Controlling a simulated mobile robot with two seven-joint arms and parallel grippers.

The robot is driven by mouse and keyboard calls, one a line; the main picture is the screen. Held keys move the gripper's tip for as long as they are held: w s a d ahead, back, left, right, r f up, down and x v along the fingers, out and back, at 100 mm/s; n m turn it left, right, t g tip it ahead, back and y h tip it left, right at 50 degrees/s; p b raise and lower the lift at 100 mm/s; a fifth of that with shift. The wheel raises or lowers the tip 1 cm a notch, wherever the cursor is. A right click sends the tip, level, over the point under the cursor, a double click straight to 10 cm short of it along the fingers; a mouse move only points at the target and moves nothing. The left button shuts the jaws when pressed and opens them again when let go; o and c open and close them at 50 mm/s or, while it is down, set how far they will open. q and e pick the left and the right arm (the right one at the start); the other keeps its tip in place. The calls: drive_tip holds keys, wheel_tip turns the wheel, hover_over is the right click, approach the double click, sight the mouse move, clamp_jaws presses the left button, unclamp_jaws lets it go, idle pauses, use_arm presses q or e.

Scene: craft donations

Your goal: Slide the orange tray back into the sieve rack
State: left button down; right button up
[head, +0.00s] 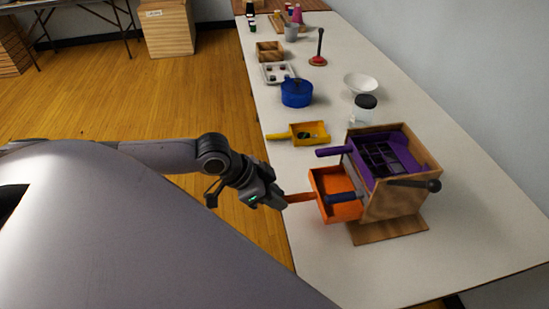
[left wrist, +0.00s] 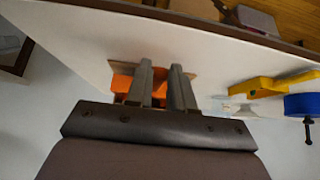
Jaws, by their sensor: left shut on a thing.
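The orange tray (head: 325,181) sticks out of the left side of the wooden sieve rack (head: 393,202), below the purple tray (head: 425,157) in its top. A dark blue bar (head: 343,199) shows across the orange tray; I cannot tell whether it lies inside. My left gripper (head: 281,201) is shut on the tray's orange handle (head: 301,197), left of the rack. In the left wrist view the two fingers (left wrist: 165,88) are close together, with orange (left wrist: 122,84) beside and between them. They hide much of the tray. My right gripper is not in view.
A purple handle (head: 333,152) juts left above the orange tray, and a dark knobbed lever (head: 433,186) juts right. A yellow tray (head: 303,128), glass jar (head: 363,108) and blue pot (head: 296,93) stand farther back on the white table (head: 470,235). The table's right side is clear.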

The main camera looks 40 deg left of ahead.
sight(315, 194)
use_arm(q)
drive_tip(key=shift+w+d+p, duration=0.45)
drive_tip(key=shift+w+d, duration=0.6)
drive_tip(key=shift+w, duration=0.2)
drive_tip(key=shift+d, duration=0.1)
drive_tip(key=shift+w, duration=0.15)
drive_tip(key=shift+w+d, duration=1.55)
drive_tip(key=shift+w, duration=0.2)
drive_tip(key=shift+p, duration=0.35)
drive_tip(key=shift+w+f, duration=0.1)
